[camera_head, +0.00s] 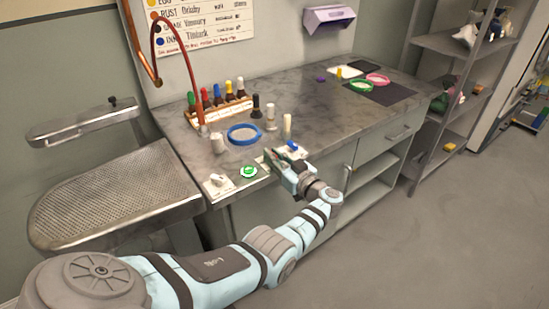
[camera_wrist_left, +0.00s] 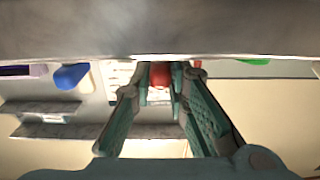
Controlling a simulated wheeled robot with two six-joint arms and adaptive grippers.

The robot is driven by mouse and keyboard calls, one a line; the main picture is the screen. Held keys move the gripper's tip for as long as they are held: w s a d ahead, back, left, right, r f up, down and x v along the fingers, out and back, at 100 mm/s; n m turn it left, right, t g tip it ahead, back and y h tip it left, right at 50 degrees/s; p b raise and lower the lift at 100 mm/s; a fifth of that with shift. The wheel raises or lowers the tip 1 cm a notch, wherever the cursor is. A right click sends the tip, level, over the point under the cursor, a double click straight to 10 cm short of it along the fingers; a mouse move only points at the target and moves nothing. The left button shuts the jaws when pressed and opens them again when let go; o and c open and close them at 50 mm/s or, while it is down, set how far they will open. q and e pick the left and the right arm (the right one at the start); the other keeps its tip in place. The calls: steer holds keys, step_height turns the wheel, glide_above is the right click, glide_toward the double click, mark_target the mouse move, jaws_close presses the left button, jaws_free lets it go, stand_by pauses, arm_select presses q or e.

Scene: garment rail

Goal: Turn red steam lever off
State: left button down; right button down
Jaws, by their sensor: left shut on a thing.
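The red steam lever (camera_wrist_left: 160,76) shows in the left wrist view between the two fingertips of my left gripper (camera_wrist_left: 160,80). The fingers are shut on it from both sides. In the head view my left gripper (camera_head: 273,158) is at the counter's front edge, and its fingers hide the red lever there. A blue lever (camera_head: 292,146) stands just beside the gripper on its right. It also shows in the left wrist view (camera_wrist_left: 72,76), left of the fingers and apart from them. My right gripper is not in view.
A round green knob (camera_head: 248,171) and a white fixture (camera_head: 217,184) sit left of the gripper. Behind are a blue ring (camera_head: 243,134), small bottles (camera_head: 270,118) and a bottle rack (camera_head: 220,108). A perforated pressing board (camera_head: 120,192) stands left. Floor at right is clear.

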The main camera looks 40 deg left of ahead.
arm_select(q)
steer(key=shift+f, duration=0.1)
steer(key=c, duration=1.8)
jaws_free()
steer(key=shift+c, duration=0.2)
steer(key=v, duration=1.2)
steer(key=shift+w, duration=0.1)
